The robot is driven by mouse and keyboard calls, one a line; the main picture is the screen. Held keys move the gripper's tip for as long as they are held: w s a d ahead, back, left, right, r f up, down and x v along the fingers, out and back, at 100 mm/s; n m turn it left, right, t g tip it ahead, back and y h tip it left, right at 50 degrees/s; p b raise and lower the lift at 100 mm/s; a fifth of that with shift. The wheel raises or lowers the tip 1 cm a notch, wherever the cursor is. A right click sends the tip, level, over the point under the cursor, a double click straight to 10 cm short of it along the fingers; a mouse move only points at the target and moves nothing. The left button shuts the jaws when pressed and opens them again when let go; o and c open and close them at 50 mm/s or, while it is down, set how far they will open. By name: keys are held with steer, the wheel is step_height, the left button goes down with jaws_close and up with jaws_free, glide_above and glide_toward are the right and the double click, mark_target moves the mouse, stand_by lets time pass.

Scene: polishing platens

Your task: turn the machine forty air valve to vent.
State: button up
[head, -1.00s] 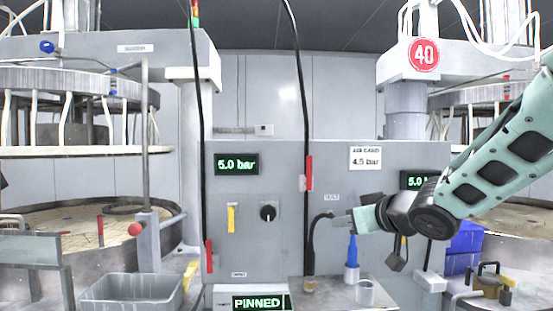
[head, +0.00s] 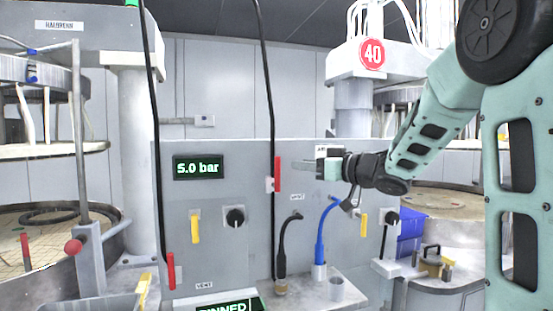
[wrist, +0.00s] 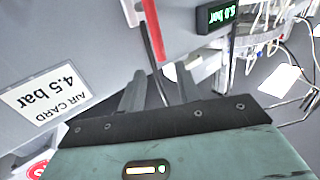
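The red round 40 sign (head: 372,54) is on the machine at the right. On the grey panel, a red lever (head: 277,173) stands upright on a black hose; a small label that appears to read VENT (head: 298,197) is to its lower right. A second red lever (head: 171,270) is lower left, near another VENT label (head: 205,286). My gripper (head: 305,165) points left, just right of the upper lever, and partly covers the air card. In the wrist view, its fingers (wrist: 158,88) are apart and empty, with the red lever (wrist: 153,28) beyond their tips, apart from them.
The panel has a 5.0 bar display (head: 198,167), yellow handles (head: 195,229) and black knobs (head: 235,217). A blue bin (head: 410,235) is at right.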

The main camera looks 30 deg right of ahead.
mark_target(277, 162)
steer(key=p+x, duration=0.2)
steer(key=x, duration=0.7)
steer(key=shift+w+a, duration=0.1)
steer(key=shift+w, duration=0.1)
jaws_close()
